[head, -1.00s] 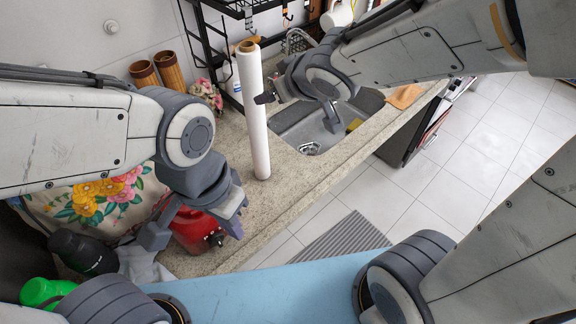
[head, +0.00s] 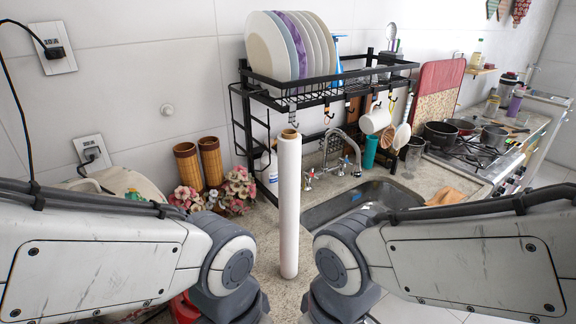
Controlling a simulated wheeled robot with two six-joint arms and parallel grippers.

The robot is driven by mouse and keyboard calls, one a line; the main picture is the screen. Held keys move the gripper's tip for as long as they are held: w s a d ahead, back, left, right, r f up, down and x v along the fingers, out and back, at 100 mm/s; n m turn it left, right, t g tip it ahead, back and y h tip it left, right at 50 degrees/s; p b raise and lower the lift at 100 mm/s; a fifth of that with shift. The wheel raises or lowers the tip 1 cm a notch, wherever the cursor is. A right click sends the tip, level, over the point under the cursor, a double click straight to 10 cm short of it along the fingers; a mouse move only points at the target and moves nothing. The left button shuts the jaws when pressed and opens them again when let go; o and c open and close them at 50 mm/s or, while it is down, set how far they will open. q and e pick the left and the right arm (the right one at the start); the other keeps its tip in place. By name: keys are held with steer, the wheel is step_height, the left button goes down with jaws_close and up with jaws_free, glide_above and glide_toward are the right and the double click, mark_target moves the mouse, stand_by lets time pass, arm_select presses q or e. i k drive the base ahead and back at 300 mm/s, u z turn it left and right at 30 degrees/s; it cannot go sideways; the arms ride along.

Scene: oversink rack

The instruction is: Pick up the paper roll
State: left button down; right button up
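The paper roll (head: 289,205) is a tall white cylinder with a brown core showing at its top. It stands upright on the stone counter in the middle of the head view, in front of the dish rack. My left arm comes in from the left and my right arm from the right, their wrists low on either side of the roll. The fingers of both grippers are below the picture's bottom edge, so their state is hidden. No finger shows on the visible length of the roll.
A black dish rack (head: 335,92) with plates (head: 266,50) stands behind the roll, above the sink (head: 350,200). Brown canisters (head: 187,165) and flowers (head: 238,188) are to the left. A hanging white mug (head: 375,120) and a stove with pots (head: 440,135) are to the right.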

mark_target(289, 142)
steer(key=k, duration=1)
steer(key=z, duration=1.35)
steer(key=i, duration=1.2)
steer(key=u, duration=2.4)
